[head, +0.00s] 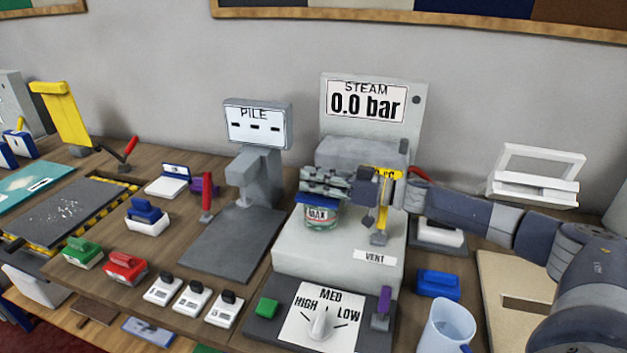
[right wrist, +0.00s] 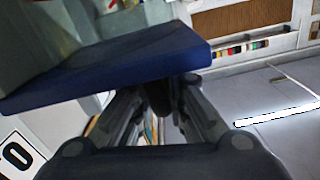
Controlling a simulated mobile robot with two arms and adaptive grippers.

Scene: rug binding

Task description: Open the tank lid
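The tank (head: 321,218) is a small clear vessel with a MAX label on the pale steam station. Its blue lid (head: 317,200) lies across the top and looks closed. My right gripper (head: 318,181) reaches in from the right, pointing left, just above the lid and partly covering the tank's top. In the right wrist view the blue lid (right wrist: 110,68) fills the upper left, close to the camera. The fingers converge toward its edge, and the lid hides their tips, so I cannot tell the gap or whether they touch it. My left gripper is not in view.
A yellow handle (head: 382,212) stands beside my right wrist, above the VENT label. The steam display (head: 367,103) reads 0.0 bar behind. A dial panel (head: 298,325) lies in front. A clear blue jug (head: 447,326) stands at the front right. The PILE stand (head: 258,170) is left of the tank.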

